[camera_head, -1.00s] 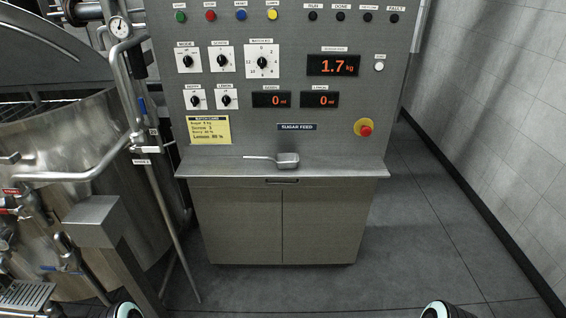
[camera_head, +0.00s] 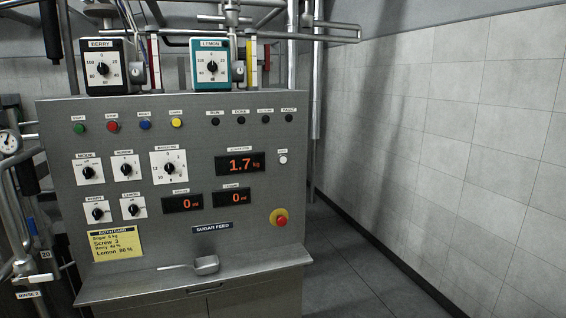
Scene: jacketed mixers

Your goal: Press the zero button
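The white round zero button (camera_head: 283,160) sits on the upright grey control panel (camera_head: 140,225), just right of the sugar display (camera_head: 240,162). The small label above the button is too small to read surely. The display shows 1.7 kg in orange digits. Neither of my grippers shows in the head view, so nothing of mine is near the button.
A red emergency button (camera_head: 281,221) on a yellow base is below the zero button. A metal scoop (camera_head: 206,265) lies on the ledge (camera_head: 135,287). Berry (camera_head: 104,68) and lemon (camera_head: 211,68) dial boxes stand above the panel. Floor (camera_head: 345,270) is clear at right.

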